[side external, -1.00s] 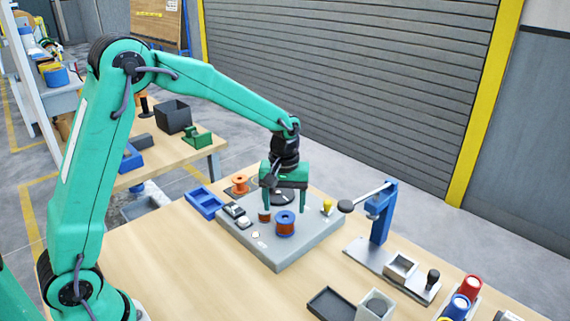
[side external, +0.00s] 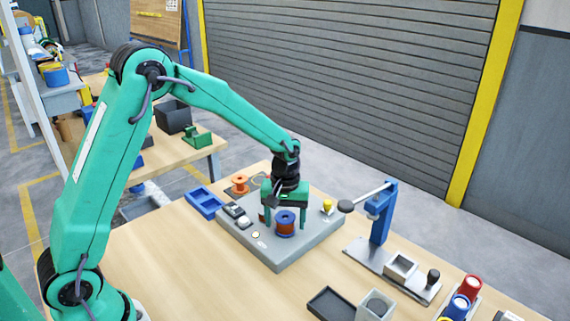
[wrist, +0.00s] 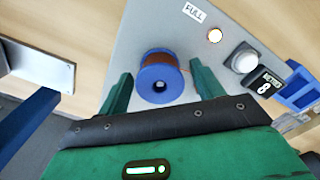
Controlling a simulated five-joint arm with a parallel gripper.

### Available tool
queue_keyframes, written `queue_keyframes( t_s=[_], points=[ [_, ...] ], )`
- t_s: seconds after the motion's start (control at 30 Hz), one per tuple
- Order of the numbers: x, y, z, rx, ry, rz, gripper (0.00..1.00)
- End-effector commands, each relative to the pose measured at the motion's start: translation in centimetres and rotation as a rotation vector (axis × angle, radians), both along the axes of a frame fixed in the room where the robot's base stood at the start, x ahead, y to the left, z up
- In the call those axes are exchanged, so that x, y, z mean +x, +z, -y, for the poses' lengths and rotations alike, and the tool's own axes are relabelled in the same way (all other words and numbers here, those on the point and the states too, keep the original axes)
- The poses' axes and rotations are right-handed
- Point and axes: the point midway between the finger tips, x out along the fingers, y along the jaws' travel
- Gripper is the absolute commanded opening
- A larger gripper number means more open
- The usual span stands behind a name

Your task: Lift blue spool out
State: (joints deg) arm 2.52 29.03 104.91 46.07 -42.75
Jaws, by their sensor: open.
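The blue spool (side external: 285,223), wound with copper-brown wire, stands upright on the grey machine plate (side external: 280,257). In the wrist view the blue spool (wrist: 160,78) shows its round end with a centre hole, lying between and just beyond my finger tips. My green gripper (side external: 288,226) is open above the plate, with one finger to each side of the spool. In the wrist view my gripper (wrist: 165,82) shows gaps between both fingers and the spool. The spool's underside is hidden.
A blue lever press (side external: 381,215) stands to the right. A blue tray (side external: 205,203) lies left of the plate. The front left table is clear.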

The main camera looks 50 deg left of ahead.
Motion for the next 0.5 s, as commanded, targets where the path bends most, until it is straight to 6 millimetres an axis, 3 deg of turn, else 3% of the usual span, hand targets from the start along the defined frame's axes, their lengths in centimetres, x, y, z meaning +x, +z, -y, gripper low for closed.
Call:
queue_keyframes(
  t_s=[0.07, 0.33, 0.5],
  points=[
    [0.0, 0.02, 0.0, 0.0, 0.0, 0.0, 0.66],
    [0.01, 0.03, 0.0, 0.0, 0.0, 0.0, 0.18],
    [0.01, 0.04, 0.0, 0.001, 0.0, 0.001, 0.18]
  ],
)
